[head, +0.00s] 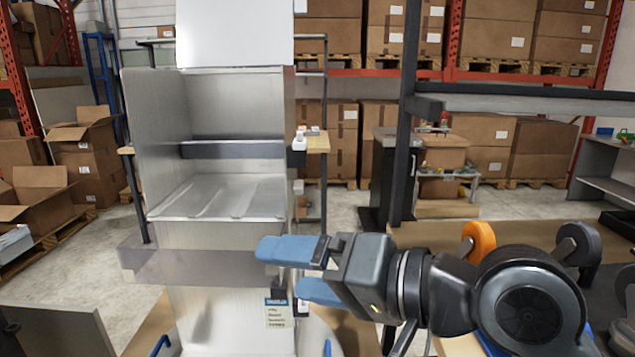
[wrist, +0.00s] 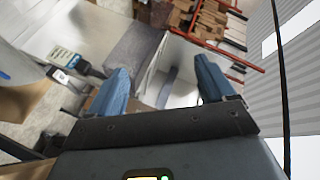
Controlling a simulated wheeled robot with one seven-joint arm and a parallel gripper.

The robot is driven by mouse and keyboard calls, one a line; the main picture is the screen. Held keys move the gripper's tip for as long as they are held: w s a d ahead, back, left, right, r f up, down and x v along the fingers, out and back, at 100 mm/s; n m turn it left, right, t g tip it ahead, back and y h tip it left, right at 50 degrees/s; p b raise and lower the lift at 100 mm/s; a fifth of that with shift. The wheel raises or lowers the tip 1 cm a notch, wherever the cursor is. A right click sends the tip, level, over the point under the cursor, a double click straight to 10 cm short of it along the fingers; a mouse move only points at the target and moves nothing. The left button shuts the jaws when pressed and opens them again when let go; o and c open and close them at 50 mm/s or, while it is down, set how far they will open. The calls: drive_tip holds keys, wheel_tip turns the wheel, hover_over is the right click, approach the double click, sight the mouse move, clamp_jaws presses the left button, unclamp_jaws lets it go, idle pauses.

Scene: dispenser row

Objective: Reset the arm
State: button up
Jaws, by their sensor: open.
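My gripper (head: 290,270) reaches in from the right in the head view, with its blue fingers pointing left. The fingers are apart and nothing shows between them. In the wrist view my gripper (wrist: 160,88) also shows two spread blue fingers with an empty gap. It is in front of a pale dispenser cabinet (head: 160,110), near the right end of its front ledge (head: 190,262). I cannot tell whether it touches the ledge. My arm extends to the lower right.
A tag with text (head: 278,313) hangs below the ledge. A small side shelf (head: 317,143) holds small white items. A dark metal post (head: 403,140) stands behind my arm. Orange (head: 478,241) and grey rolls are close to my arm. Cardboard boxes (head: 85,150) stand at the left.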

drive_tip(key=s+d+f+m+t+h, duration=0.4)
drive_tip(key=s+d+f+t+h, duration=0.15)
drive_tip(key=f, duration=0.25)
drive_tip(key=s+d+f+m+t+h, duration=0.4)
drive_tip(key=s+d+f, duration=0.2)
drive_tip(key=s+f, duration=0.15)
drive_tip(key=s+d+f+n+g+h, duration=0.1)
drive_tip(key=s+d+n, duration=0.3)
drive_tip(key=s, duration=0.7)
drive_tip(key=s+d+f+n+g+h, duration=0.1)
drive_tip(key=s+d+n+h, duration=0.2)
drive_tip(key=s+d, duration=0.4)
drive_tip(key=s, duration=0.4)
drive_tip(key=shift+s+d+f+n, duration=0.15)
drive_tip(key=shift+d+f+n, duration=0.15)
drive_tip(key=shift+d+n, duration=0.1)
